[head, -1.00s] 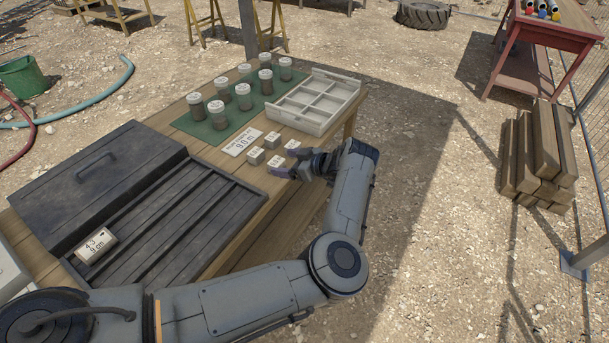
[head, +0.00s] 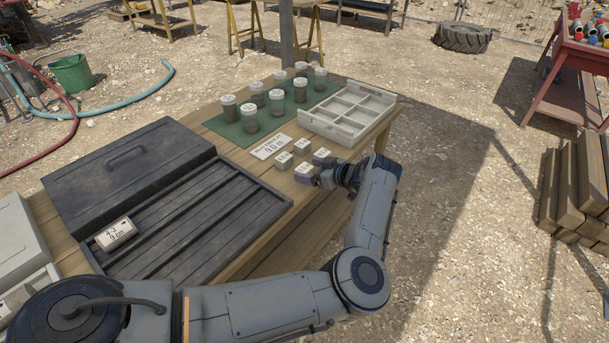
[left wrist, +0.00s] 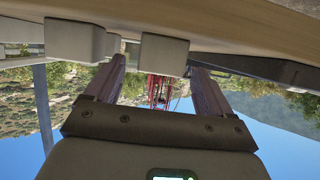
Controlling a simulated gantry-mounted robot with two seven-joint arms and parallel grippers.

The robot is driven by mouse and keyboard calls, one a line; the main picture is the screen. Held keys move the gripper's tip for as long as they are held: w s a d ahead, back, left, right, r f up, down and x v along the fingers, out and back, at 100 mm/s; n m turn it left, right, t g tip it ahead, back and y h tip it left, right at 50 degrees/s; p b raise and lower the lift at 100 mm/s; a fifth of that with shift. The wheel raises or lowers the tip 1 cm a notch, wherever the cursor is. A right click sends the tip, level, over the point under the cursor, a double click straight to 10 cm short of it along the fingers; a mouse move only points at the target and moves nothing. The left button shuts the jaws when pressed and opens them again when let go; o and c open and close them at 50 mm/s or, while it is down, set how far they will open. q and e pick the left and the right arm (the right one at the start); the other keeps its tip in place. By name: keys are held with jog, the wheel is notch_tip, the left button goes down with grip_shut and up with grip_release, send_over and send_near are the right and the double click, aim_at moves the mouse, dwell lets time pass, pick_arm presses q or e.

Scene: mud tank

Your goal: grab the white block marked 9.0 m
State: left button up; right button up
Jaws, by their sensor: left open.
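Several small white blocks stand in a cluster on the wooden table, among them a left one (head: 284,160), a back one (head: 302,146), a right one (head: 321,154) and a front one (head: 305,170). Their top marks are too small to read. A white card (head: 270,148) beside them reads 9.0 m. My left gripper (head: 315,167) is open at the right and front blocks, its purplish fingers partly hidden there. In the left wrist view, a pale block (left wrist: 165,54) shows between the open fingers, and another block (left wrist: 76,40) lies to the left. My right gripper is not in view.
A compartmented white tray (head: 348,113) and a green mat (head: 238,130) with several lidded jars stand behind the blocks. A dark ribbed tray (head: 190,235) with a block marked 4-3, 9 cm (head: 114,234) lies to the left. Open gravel lies right of the table.

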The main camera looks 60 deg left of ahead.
aim_at(307, 169)
pick_arm(q)
jog(key=x, duration=0.3)
jog(key=shift+s+a+b, duration=0.1)
jog(key=shift+a+b, duration=0.05)
jog(key=shift+b, duration=0.25)
jog(key=c, duration=1.1)
jog(key=shift+o, duration=0.2)
jog(key=shift+r, duration=0.1)
